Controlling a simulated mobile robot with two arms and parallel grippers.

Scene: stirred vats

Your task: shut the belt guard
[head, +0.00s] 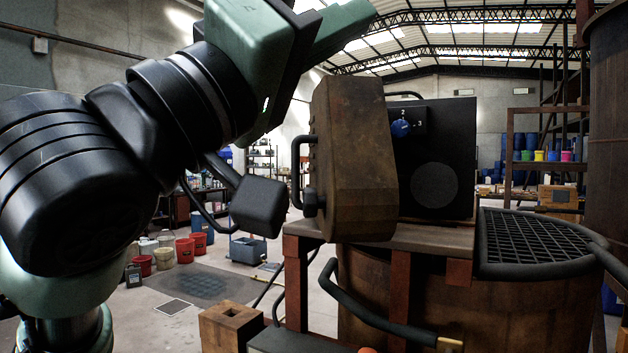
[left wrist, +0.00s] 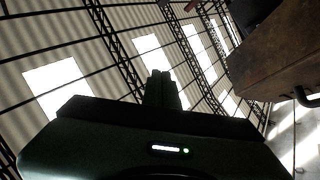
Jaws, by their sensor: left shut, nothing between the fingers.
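The belt guard (head: 352,160) is a rusty brown box-shaped cover in the middle of the head view, standing at the left side of a black drive housing (head: 440,160). A black bar handle (head: 297,170) is on its left face. The guard also shows in the left wrist view (left wrist: 280,55), with its handle (left wrist: 305,98) at the right edge. I cannot tell how far the guard stands open. My left gripper (left wrist: 160,78) is shut and empty, pointing up towards the roof. Its green body is above and left of the guard in the head view. My right gripper is out of view.
The housing carries a blue knob (head: 401,128) and sits on a rusty stand over a vat (head: 480,310) with a black mesh grating (head: 530,245). A black bent bar (head: 375,312) sticks out below the guard. Buckets (head: 185,250) stand on the floor behind my left arm.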

